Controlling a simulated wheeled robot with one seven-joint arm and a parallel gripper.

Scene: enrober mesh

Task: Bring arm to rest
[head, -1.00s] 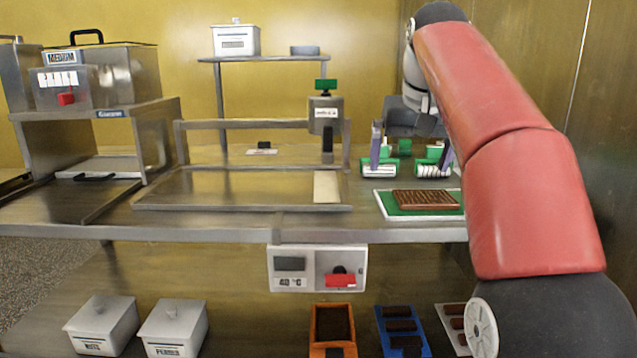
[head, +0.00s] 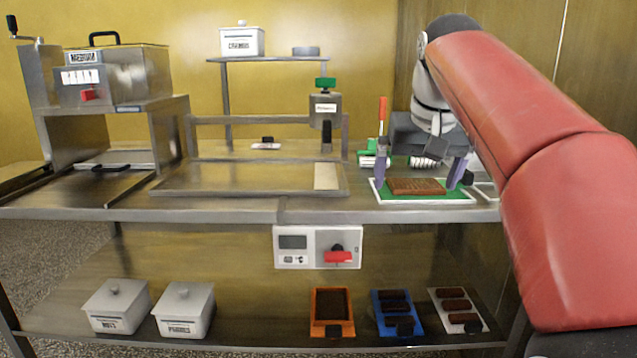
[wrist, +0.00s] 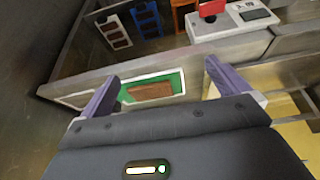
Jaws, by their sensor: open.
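My red arm comes in from the right in the head view. My gripper (head: 419,175) hangs over the right end of the bench, its two purple fingers apart with nothing between them that I can tell is held. A brown textured slab (head: 416,186) lies on a green mat with a white border (head: 392,197), behind or below the fingers. In the wrist view the open fingers (wrist: 160,88) frame the slab (wrist: 151,91) on its mat (wrist: 125,99), which lies beyond the fingertips.
A metal bench (head: 250,208) carries a flat plate with a frame and a hopper machine (head: 134,75) at left. Green and white items (head: 370,153) stand behind the gripper. A control box (head: 318,247) hangs at the front. The lower shelf holds lidded white bins (head: 185,310) and coloured trays (head: 332,328).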

